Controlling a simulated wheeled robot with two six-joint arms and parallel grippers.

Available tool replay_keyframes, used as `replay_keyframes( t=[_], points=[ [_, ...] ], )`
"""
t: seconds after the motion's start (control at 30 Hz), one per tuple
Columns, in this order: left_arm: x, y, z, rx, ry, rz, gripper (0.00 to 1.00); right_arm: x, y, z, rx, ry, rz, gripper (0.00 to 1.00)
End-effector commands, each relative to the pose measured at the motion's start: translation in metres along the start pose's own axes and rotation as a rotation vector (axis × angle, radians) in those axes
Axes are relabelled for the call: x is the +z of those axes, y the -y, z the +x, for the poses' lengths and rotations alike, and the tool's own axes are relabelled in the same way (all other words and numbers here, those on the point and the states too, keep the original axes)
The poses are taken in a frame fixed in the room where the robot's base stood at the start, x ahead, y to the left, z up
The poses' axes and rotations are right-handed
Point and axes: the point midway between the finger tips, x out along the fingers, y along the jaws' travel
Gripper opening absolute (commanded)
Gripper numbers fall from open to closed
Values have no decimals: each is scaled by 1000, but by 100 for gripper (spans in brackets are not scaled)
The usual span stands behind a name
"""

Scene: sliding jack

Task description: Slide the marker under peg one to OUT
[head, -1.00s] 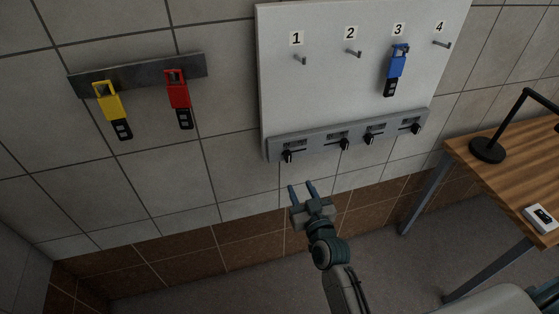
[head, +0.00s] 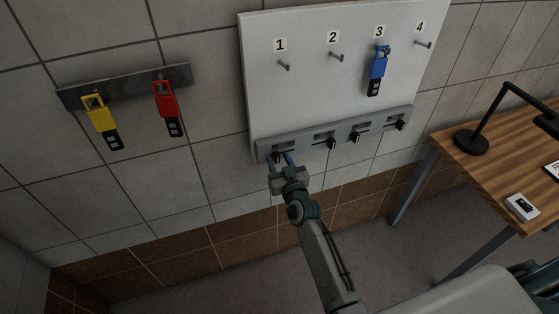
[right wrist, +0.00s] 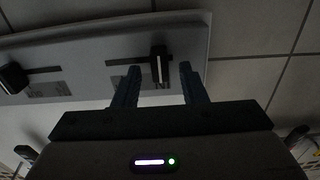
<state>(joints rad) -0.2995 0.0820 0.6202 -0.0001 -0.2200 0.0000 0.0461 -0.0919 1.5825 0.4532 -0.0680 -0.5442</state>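The grey slider strip (head: 300,143) runs along the bottom of the white board. The black marker under peg one (head: 284,65) sits near the strip's left end; in the head view my right gripper (head: 280,161) partly covers it. In the right wrist view the marker (right wrist: 160,64) stands on its dark slot line between the two fingertips of my open gripper (right wrist: 159,70), with a gap visible on each side. My left gripper is not in view.
Other black markers (head: 331,143) sit along the strip to the right. A blue padlock tag (head: 378,65) hangs on peg three. Yellow (head: 101,115) and red (head: 166,100) ones hang on a rack at left. A wooden table (head: 485,170) with a black lamp stands at right.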

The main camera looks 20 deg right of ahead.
Motion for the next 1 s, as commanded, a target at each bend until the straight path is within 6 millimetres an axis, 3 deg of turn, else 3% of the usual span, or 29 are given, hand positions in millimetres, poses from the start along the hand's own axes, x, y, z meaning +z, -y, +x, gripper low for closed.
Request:
replay_keyframes(
  t=[0.13, 0.33, 0.57, 0.83, 1.0],
  points=[
    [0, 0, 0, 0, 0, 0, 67, 0, 0, 0, 0, 0, 0, 38],
    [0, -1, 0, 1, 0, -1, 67, 0, 0, 0, 0, 0, 0, 1],
    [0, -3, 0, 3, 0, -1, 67, 0, -3, 0, 0, 0, -1, 0],
    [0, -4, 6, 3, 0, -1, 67, 1, -44, 0, 0, -1, -5, 0],
    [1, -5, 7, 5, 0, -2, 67, 0, -55, 0, 0, -1, -2, 0]
  ],
)
